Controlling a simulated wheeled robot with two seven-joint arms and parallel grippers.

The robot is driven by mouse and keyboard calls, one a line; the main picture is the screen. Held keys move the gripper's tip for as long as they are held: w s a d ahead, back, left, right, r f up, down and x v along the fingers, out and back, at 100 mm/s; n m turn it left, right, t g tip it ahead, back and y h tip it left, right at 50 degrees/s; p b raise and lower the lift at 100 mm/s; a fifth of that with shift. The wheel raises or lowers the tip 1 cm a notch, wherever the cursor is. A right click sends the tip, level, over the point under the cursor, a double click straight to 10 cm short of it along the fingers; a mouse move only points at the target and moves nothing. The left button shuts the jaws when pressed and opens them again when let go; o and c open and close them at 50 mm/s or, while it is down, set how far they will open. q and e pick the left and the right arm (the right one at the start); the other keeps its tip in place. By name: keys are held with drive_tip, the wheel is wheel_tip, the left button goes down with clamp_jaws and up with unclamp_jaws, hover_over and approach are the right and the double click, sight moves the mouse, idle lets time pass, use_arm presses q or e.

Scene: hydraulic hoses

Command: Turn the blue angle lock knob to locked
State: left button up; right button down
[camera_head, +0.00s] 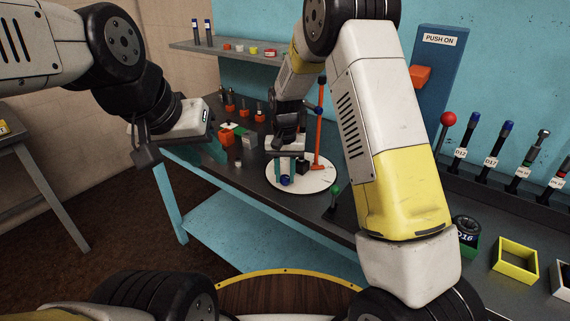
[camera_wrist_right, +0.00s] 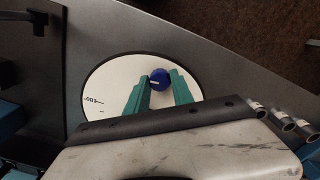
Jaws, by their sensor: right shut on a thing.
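The blue angle lock knob (camera_head: 285,181) sits at the front of a round white disc (camera_head: 318,184) on the dark workbench. In the right wrist view the knob (camera_wrist_right: 160,79) has a white line across its top, and the disc (camera_wrist_right: 108,82) carries a tick and small lettering I cannot read. My right gripper (camera_head: 285,171) reaches down over the disc. Its teal fingers (camera_wrist_right: 160,84) are on either side of the knob, shut on it. My left gripper (camera_head: 213,146) hangs over the bench's left end, away from the knob; its finger gap is not clear.
Small orange-based parts, a grey box (camera_head: 249,139), hoses in a rack and a yellow square frame (camera_head: 515,260) are on the bench.

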sight(285, 176)
drive_tip(key=shift+m, duration=0.8)
drive_tip(key=c, duration=1.1)
unclamp_jaws()
drive_tip(key=shift+r, duration=0.1)
wheel_tip(285, 176, up, 7)
drive_tip(key=shift+r, duration=0.35)
